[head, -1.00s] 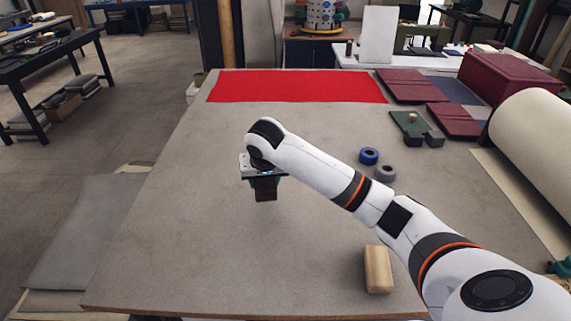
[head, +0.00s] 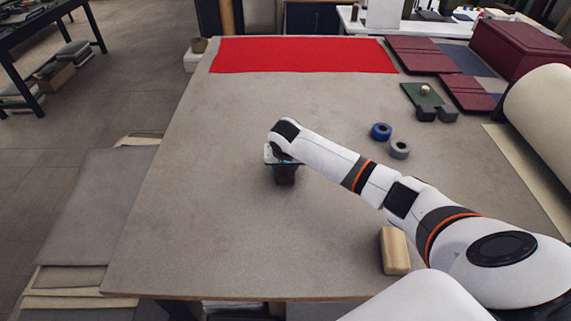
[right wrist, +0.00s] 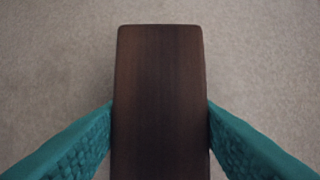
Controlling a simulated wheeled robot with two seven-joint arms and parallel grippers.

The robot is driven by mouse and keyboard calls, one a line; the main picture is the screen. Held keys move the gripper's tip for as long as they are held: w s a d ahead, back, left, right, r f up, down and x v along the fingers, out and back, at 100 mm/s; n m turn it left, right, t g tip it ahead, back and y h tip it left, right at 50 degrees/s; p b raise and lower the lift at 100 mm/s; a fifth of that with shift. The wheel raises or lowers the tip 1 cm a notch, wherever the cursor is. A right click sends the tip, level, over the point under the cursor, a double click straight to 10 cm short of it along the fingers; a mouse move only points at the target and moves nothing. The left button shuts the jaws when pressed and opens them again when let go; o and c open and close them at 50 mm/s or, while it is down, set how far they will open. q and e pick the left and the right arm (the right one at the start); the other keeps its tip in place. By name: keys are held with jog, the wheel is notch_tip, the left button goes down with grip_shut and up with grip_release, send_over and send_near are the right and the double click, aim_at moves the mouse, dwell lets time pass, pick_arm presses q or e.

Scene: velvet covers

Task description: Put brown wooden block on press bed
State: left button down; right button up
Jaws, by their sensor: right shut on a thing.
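My right gripper (head: 284,166) is shut on the brown wooden block (head: 286,175), over the left middle of the grey table (head: 200,200). In the right wrist view the dark brown block (right wrist: 160,90) stands between two teal finger pads (right wrist: 160,128), which touch its two sides. The plain grey surface shows around it; I cannot tell how high the block is above the table. A green piece with dark blocks (head: 428,102) lies at the right back; I cannot tell whether it is the press bed. My left gripper is not in view.
A red cloth (head: 300,55) lies along the back of the table. A blue roll (head: 381,131) and a grey roll (head: 399,149) lie right of centre. A pale wooden block (head: 395,250) is near the front right. Maroon covers (head: 425,55) are at back right.

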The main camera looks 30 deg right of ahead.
jog(key=shift+f, duration=0.2)
jog(key=shift+f, duration=0.15)
jog(key=o, duration=1.1)
jog(key=shift+c, duration=0.2)
